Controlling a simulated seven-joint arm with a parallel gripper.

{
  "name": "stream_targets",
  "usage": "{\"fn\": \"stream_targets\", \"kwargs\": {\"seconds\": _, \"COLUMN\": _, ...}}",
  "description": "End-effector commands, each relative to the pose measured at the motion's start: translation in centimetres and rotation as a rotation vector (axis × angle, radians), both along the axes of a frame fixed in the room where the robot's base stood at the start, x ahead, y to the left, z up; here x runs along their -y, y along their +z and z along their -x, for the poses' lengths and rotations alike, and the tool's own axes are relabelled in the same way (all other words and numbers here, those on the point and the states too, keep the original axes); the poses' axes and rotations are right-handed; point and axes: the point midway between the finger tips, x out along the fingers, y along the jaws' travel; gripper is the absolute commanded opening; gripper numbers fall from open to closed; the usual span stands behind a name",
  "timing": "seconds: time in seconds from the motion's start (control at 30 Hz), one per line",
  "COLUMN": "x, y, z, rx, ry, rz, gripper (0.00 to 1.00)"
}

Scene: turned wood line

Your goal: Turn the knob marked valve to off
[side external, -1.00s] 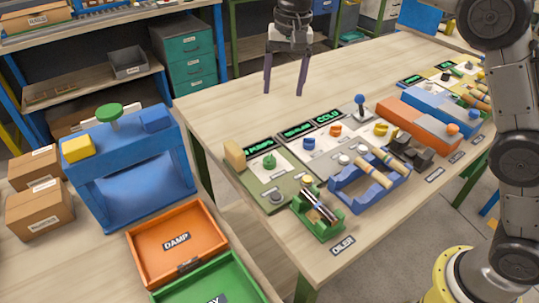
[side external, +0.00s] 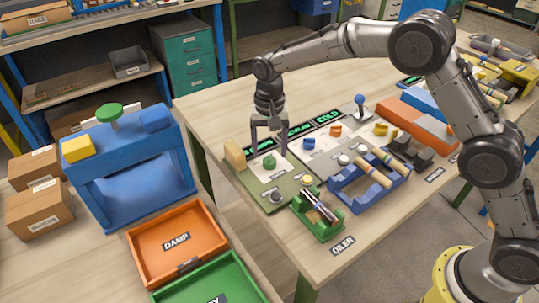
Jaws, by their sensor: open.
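A green knob (side external: 269,162) stands on the pale plate of the leftmost panel. A blue knob (side external: 309,143), an orange knob (side external: 335,131) and a yellow knob (side external: 381,129) sit on the panels to its right. No knob marking is legible, so I cannot tell which one is the valve. My gripper (side external: 270,152) is open and points down over the green knob, one finger on each side of it in this view. I cannot tell whether the fingers touch it. Nothing is held.
Lit displays stand behind the knobs; one reads COLD (side external: 327,117). A tan block (side external: 235,154) is just left of the gripper. A green rack (side external: 318,218) and a blue rack with wooden cylinders (side external: 345,195) stand in front. The table behind the displays is clear.

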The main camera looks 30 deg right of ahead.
Motion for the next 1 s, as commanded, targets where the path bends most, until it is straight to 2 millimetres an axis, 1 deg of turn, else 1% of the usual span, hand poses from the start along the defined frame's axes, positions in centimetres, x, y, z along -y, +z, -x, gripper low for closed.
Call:
{"fn": "stream_targets", "kwargs": {"seconds": 0.03, "x": 0.0, "y": -0.7, "z": 0.0, "rx": -0.003, "ry": 0.000, "rz": 0.001, "gripper": 0.74}}
{"fn": "stream_targets", "kwargs": {"seconds": 0.1, "x": 0.0, "y": -1.5, "z": 0.0, "rx": -0.001, "ry": 0.000, "rz": 0.000, "gripper": 0.74}}
{"fn": "stream_targets", "kwargs": {"seconds": 0.2, "x": 0.0, "y": -2.3, "z": 0.0, "rx": 0.000, "ry": 0.000, "rz": 0.000, "gripper": 0.74}}
{"fn": "stream_targets", "kwargs": {"seconds": 0.33, "x": 0.0, "y": -2.6, "z": 0.0, "rx": 0.000, "ry": 0.000, "rz": 0.000, "gripper": 0.74}}
{"fn": "stream_targets", "kwargs": {"seconds": 0.57, "x": 0.0, "y": -2.7, "z": 0.0, "rx": 0.001, "ry": 0.000, "rz": 0.000, "gripper": 0.74}}
{"fn": "stream_targets", "kwargs": {"seconds": 0.67, "x": 0.0, "y": -2.7, "z": 0.0, "rx": 0.001, "ry": 0.000, "rz": 0.000, "gripper": 0.58}}
{"fn": "stream_targets", "kwargs": {"seconds": 0.7, "x": 0.0, "y": -2.7, "z": 0.0, "rx": 0.001, "ry": 0.000, "rz": 0.000, "gripper": 0.50}}
{"fn": "stream_targets", "kwargs": {"seconds": 0.77, "x": 0.0, "y": -2.7, "z": 0.0, "rx": 0.001, "ry": 0.000, "rz": 0.000, "gripper": 0.40}}
{"fn": "stream_targets", "kwargs": {"seconds": 0.9, "x": 0.0, "y": -2.6, "z": 0.0, "rx": 0.001, "ry": 0.000, "rz": 0.000, "gripper": 0.14}}
{"fn": "stream_targets", "kwargs": {"seconds": 0.97, "x": 0.0, "y": -2.6, "z": 0.0, "rx": 0.001, "ry": 0.000, "rz": 0.000, "gripper": 0.04}}
{"fn": "stream_targets", "kwargs": {"seconds": 1.0, "x": 0.0, "y": -2.6, "z": 0.0, "rx": 0.001, "ry": 0.000, "rz": 0.000, "gripper": 0.00}}
